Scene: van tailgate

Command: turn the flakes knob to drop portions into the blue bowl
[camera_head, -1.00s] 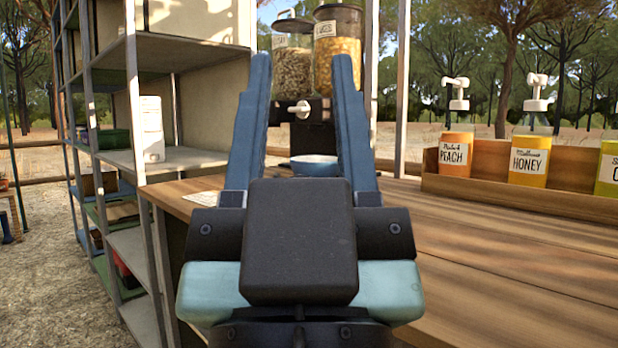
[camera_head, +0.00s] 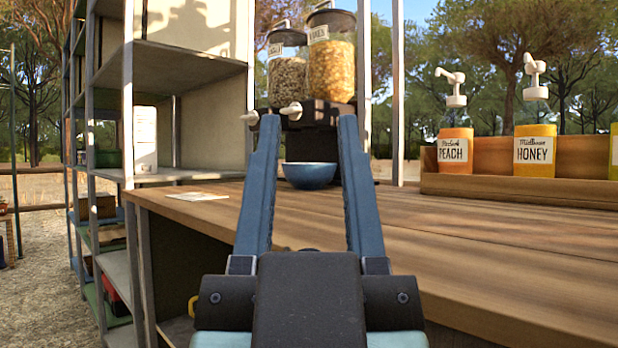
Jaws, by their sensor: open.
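The flakes dispenser (camera_head: 331,68) is a clear jar of orange flakes with a black lid, on a black stand at the back of the counter. Its label is partly legible. A pale knob (camera_head: 292,111) sticks out at the front of the stand, and another pale knob (camera_head: 250,117) is to its left, under the jar of darker seeds (camera_head: 287,80). The blue bowl (camera_head: 309,175) sits on the counter below the dispensers. My gripper (camera_head: 308,122) is open and empty, its blue fingers pointing toward the dispensers, with the bowl seen between them.
A wooden box (camera_head: 480,188) at the right holds pump bottles labelled peach (camera_head: 455,150) and honey (camera_head: 535,150). A flat paper (camera_head: 197,196) lies on the counter's left. A metal shelf unit (camera_head: 170,172) stands at left. The counter (camera_head: 480,245) is clear in front.

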